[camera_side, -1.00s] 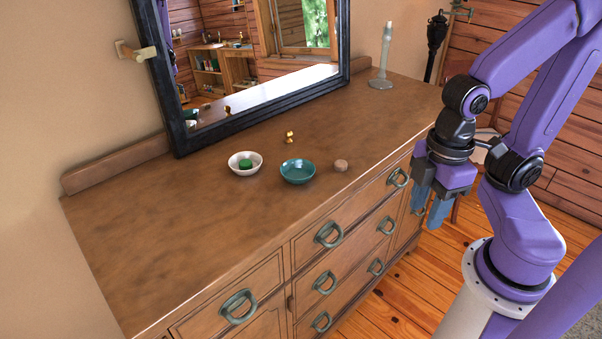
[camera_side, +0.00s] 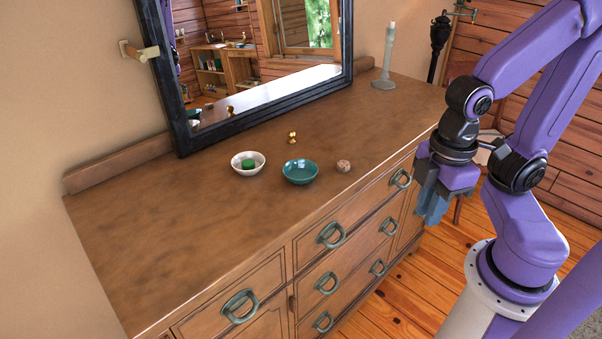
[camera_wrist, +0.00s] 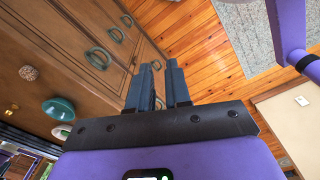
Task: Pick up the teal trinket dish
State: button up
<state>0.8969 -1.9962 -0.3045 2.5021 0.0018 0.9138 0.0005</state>
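The teal trinket dish (camera_side: 300,172) sits upright and empty on the brown dresser top, between a white bowl and a small round object. In the wrist view the teal dish (camera_wrist: 58,109) is at the left, well away from the fingers. My gripper (camera_side: 431,212) is off the dresser's front right side, pointing down, apart from the dish. The wrist view shows my gripper's fingers (camera_wrist: 159,92) with a narrow gap between them and nothing held.
A white bowl (camera_side: 248,163) holding a green item stands left of the dish. A speckled round object (camera_side: 343,166) is to its right, a gold knob-like piece (camera_side: 292,138) behind. A framed mirror (camera_side: 250,95) and grey candlestick (camera_side: 385,60) stand at the back. The dresser's left top is clear.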

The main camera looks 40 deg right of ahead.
jog(key=w+a+r+m+h, duration=0.15)
jog(key=w+a+m, duration=0.25)
jog(key=w, duration=0.6)
jog(key=w+a+r+m+h, duration=0.1)
jog(key=w+a+r+m, duration=0.25)
jog(key=w, duration=0.75)
jog(key=w+a+r+m+h, duration=0.1)
jog(key=w+a+m, duration=0.3)
jog(key=w, duration=0.6)
jog(key=m+g, duration=0.2)
jog(key=m, duration=0.4)
send_near(285, 171)
notch_tip(285, 171, down, 4)
jog(key=shift+s+d+r+h, duration=0.15)
jog(key=shift+d+h, duration=0.05)
jog(key=shift+h, duration=0.25)
jog(key=shift+x, duration=2.65)
jog(key=shift+s+d, duration=0.1)
grip_shut()
